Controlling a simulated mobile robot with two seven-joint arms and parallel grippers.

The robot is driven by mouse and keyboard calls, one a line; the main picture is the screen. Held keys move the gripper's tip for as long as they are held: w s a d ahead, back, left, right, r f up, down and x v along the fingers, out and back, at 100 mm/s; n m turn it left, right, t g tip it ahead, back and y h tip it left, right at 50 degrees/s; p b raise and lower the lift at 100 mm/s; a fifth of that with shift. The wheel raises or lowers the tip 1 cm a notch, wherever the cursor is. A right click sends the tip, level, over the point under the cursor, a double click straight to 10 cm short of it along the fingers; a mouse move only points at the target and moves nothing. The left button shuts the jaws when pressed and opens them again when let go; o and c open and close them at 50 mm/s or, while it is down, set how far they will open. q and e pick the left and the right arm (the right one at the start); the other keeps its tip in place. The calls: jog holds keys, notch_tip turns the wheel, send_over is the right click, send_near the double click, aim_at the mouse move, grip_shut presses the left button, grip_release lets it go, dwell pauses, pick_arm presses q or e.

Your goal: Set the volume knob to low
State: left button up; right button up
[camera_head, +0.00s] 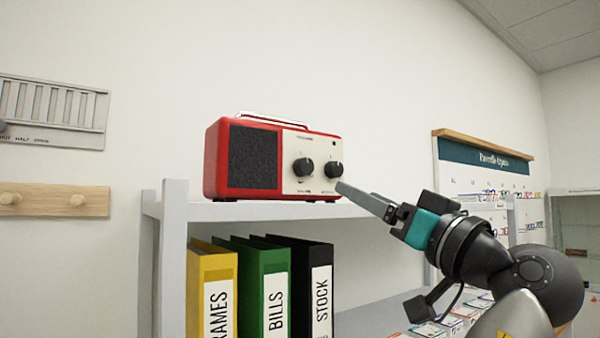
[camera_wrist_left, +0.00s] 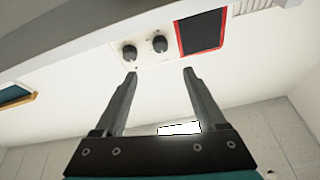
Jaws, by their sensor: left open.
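A red radio (camera_head: 243,160) with a dark speaker grille and a cream panel stands on a grey shelf. Its panel carries two black knobs, a left knob (camera_head: 303,167) and a right knob (camera_head: 334,169); the lettering is too small to tell which is volume. In the left wrist view the radio is upside down, with the right knob (camera_wrist_left: 129,53) and left knob (camera_wrist_left: 159,44) beyond the fingertips. My left gripper (camera_head: 342,187) is open and empty, in front of and just below the right knob in the head view. It also shows in the wrist view (camera_wrist_left: 160,74). My right gripper is not seen.
The grey shelf (camera_head: 174,215) holds yellow (camera_head: 212,285), green (camera_head: 262,285) and black (camera_head: 312,285) binders below the radio. A wooden peg rail (camera_head: 50,201) and a grey slotted panel (camera_head: 50,110) hang at left. A green-headed board (camera_head: 485,157) hangs at right.

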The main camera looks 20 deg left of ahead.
aim_at(308, 166)
pick_arm(q)
jog(key=p+x, duration=0.4)
jog(key=x, duration=0.9)
jog(key=shift+w+a+r, duration=0.2)
jog(key=shift+r, duration=0.1)
jog(key=shift+w+a+r+p, duration=0.1)
jog(key=shift+w+a+p, duration=0.2)
jog(key=shift+a+p, duration=0.1)
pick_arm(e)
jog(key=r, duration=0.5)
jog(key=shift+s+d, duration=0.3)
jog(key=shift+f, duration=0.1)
pick_arm(q)
jog(key=shift+c, duration=0.4)
grip_shut()
